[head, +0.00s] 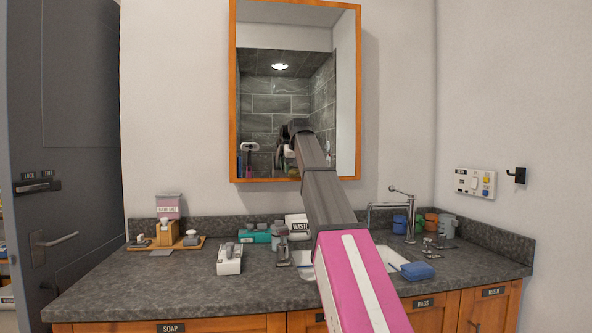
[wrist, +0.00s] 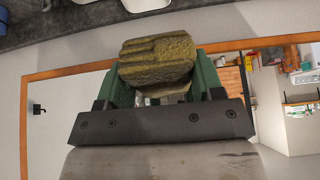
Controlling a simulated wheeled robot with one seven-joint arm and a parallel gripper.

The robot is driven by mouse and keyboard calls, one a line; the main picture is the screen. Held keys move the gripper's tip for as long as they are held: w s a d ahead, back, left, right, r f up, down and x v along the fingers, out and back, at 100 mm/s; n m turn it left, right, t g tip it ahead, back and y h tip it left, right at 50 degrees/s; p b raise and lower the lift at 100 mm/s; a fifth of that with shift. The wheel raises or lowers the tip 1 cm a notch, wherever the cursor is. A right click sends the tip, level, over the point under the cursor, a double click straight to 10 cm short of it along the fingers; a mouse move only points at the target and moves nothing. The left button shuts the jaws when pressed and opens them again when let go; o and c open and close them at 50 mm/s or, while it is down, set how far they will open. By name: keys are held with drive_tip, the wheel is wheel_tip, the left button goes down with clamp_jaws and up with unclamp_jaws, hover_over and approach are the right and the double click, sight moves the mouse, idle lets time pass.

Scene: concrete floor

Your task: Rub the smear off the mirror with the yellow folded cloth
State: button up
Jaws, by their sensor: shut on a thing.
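The mirror (head: 285,105) hangs on the wall in an orange wooden frame; the frame also crosses the wrist view. My gripper (head: 293,138) is in front of its lower middle, partly hidden by my arm in the head view. In the wrist view, my gripper (wrist: 158,85) has green fingers shut on the yellow folded cloth (wrist: 158,62), which looks olive-yellow and ridged. I cannot tell whether the cloth touches the glass. I cannot make out the smear for sure in either view.
Below is a dark counter (head: 150,285) with a sink and tap (head: 385,207). A wooden tray (head: 190,244) with containers, a white dispenser (head: 229,260), a teal box (head: 255,236), a blue item (head: 417,271) and cups (head: 447,225) stand on it.

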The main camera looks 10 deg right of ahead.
drive_tip(key=s, duration=0.7)
drive_tip(key=shift+s, duration=0.35)
